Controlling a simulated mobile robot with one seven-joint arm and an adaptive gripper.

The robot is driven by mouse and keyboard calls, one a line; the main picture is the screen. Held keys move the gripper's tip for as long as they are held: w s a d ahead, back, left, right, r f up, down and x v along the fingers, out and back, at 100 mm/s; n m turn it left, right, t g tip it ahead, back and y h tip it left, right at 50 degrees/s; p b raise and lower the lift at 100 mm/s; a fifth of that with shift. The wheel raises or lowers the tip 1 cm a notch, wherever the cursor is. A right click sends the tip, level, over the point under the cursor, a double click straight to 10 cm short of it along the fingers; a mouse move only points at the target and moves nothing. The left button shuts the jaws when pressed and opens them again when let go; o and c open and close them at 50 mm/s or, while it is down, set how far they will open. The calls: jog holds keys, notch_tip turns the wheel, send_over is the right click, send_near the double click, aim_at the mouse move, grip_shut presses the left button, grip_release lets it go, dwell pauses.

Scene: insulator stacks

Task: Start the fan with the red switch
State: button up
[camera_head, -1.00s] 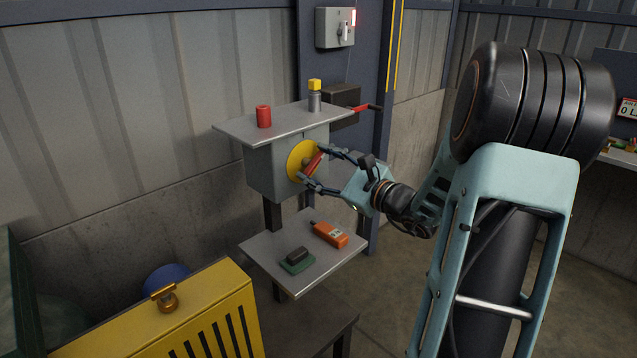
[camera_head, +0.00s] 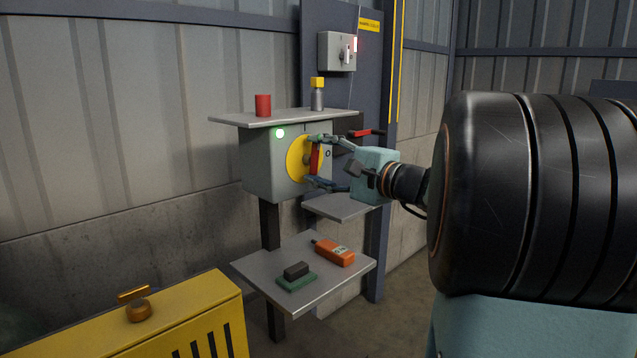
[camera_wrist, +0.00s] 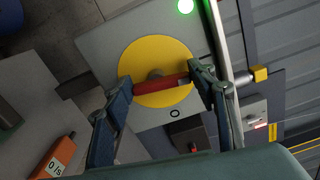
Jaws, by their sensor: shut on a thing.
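The red switch handle (camera_head: 314,158) sits on a yellow disc (camera_head: 296,166) on the front of a grey box (camera_head: 262,160). The handle stands close to upright in the head view. In the wrist view the red handle (camera_wrist: 160,86) lies across the yellow disc (camera_wrist: 140,58). My gripper (camera_head: 316,162) is shut on the handle, one finger at each end; it also shows in the wrist view (camera_wrist: 158,87). A green lamp (camera_head: 280,133) glows on the box, and it shows in the wrist view (camera_wrist: 185,6). An "O" mark is beside the disc. No fan can be made out.
A shelf (camera_head: 235,120) above the box holds a red can (camera_head: 263,105) and a yellow-capped bottle (camera_head: 317,97). A lower shelf (camera_head: 318,288) holds an orange meter (camera_head: 335,253) and a green-based block (camera_head: 296,275). A yellow cabinet (camera_head: 150,325) stands front left. A wall box (camera_head: 338,52) hangs behind.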

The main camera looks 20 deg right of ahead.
jog(key=shift+f+n+b, duration=0.2)
jog(key=shift+n+b, duration=0.4)
jog(key=shift+b, duration=0.4)
jog(key=shift+r+n+b, duration=0.15)
jog(key=shift+n+b, duration=0.15)
jog(key=o, duration=1.2)
jog(key=shift+c, duration=0.2)
jog(key=v, duration=1.2)
jog(key=shift+r, duration=0.1)
